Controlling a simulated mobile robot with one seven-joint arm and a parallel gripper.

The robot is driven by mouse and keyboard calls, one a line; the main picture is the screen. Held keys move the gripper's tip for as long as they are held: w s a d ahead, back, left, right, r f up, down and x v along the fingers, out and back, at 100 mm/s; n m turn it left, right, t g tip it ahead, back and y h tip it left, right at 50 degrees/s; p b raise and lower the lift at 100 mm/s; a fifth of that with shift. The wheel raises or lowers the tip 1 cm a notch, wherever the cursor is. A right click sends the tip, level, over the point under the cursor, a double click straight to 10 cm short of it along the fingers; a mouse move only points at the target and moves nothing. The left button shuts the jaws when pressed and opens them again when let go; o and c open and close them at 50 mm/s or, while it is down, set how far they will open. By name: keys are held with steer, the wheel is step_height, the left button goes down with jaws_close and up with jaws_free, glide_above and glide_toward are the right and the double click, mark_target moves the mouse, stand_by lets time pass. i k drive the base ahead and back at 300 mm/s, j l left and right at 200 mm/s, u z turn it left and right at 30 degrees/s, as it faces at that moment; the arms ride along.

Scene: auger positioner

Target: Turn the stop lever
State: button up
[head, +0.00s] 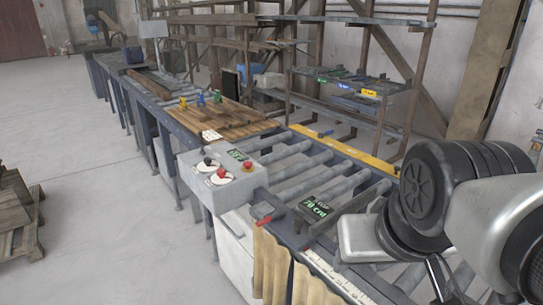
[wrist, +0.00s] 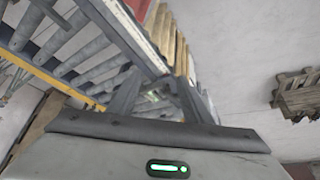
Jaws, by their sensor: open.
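A small lever with a red end (head: 264,221), which looks like the stop lever, sits at the near side of the roller conveyor, below the control box. It lies beside a black stop block with a green "70 cm" display (head: 315,208). My gripper (wrist: 155,82) is open in the wrist view, its two grey fingers apart with nothing held. I cannot make out the lever in the wrist view. In the head view my arm fills the right side, to the right of the lever and apart from it.
Rollers (head: 300,165) and a yellow rail (head: 345,150) run behind. Wooden boards (head: 235,118) lie farther along. Open floor (head: 90,200) is left, with a pallet (head: 18,220).

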mark_target(279, 213)
steer(key=i+j+u, duration=0.6)
steer(key=i, duration=0.25)
